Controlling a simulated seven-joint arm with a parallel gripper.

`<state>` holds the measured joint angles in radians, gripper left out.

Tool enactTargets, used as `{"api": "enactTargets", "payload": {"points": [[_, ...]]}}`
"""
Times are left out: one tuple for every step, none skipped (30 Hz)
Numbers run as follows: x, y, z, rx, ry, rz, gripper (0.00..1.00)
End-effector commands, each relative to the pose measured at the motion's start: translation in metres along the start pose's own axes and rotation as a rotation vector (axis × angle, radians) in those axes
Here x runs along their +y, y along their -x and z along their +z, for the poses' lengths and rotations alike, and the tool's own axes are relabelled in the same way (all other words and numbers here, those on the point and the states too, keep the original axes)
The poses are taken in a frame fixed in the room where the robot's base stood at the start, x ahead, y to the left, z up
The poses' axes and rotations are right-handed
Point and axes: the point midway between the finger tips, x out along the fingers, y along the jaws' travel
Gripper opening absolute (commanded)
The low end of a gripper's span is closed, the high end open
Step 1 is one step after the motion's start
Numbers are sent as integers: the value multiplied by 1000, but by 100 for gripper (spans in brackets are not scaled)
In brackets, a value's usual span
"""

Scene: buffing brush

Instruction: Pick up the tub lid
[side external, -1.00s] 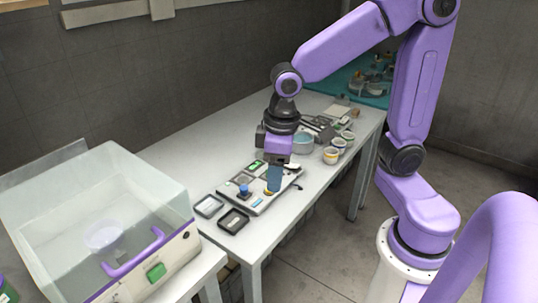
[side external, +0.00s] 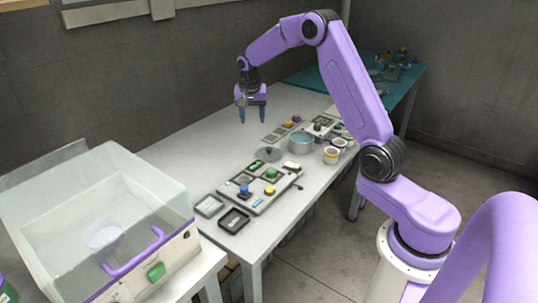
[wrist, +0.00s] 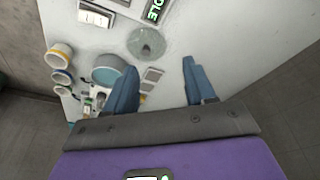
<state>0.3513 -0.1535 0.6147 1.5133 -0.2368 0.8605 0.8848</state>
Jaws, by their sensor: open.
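The tub lid, a grey translucent disc with a small knob (side external: 265,154), lies flat on the white table behind the board of buttons. It also shows in the wrist view (wrist: 146,42), at the upper middle. The teal round tub (side external: 301,143) stands to its right and shows in the wrist view (wrist: 108,74) partly behind a finger. My gripper (side external: 252,116) is open and empty, raised well above the table on its wall side, with its blue fingers pointing down. In the wrist view the gap between my fingertips (wrist: 160,68) is clear, and the lid lies beyond it.
The board with colored buttons (side external: 283,185) lies in front of the lid. Several small cups (side external: 331,155) stand right of the tub. Two small trays (side external: 234,220) sit at the near edge. A clear box with a purple handle (side external: 135,254) stands left. The table's wall side is mostly bare.

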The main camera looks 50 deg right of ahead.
Motion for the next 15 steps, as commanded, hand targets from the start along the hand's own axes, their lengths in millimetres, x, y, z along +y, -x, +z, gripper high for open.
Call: {"api": "enactTargets", "payload": {"points": [[9,-10,-14,4,-58,12,55],[14,-13,-21,8,-89,17,55],[20,-18,-30,12,-124,23,55],[24,-22,-35,15,-149,27,55],[27,-25,-39,17,-169,31,55],[31,-27,-44,20,-191,33,55],[34,-29,-47,22,-205,36,55],[36,-31,-49,23,-216,38,55],[38,-33,-51,23,-226,40,55],[39,-35,-52,24,-231,41,55],[40,-37,-53,24,-234,41,55],[40,-41,-53,24,-235,42,55],[41,-45,-53,23,-235,42,55],[41,-50,-53,23,-235,43,55],[41,-57,-53,23,-234,43,55]]}}
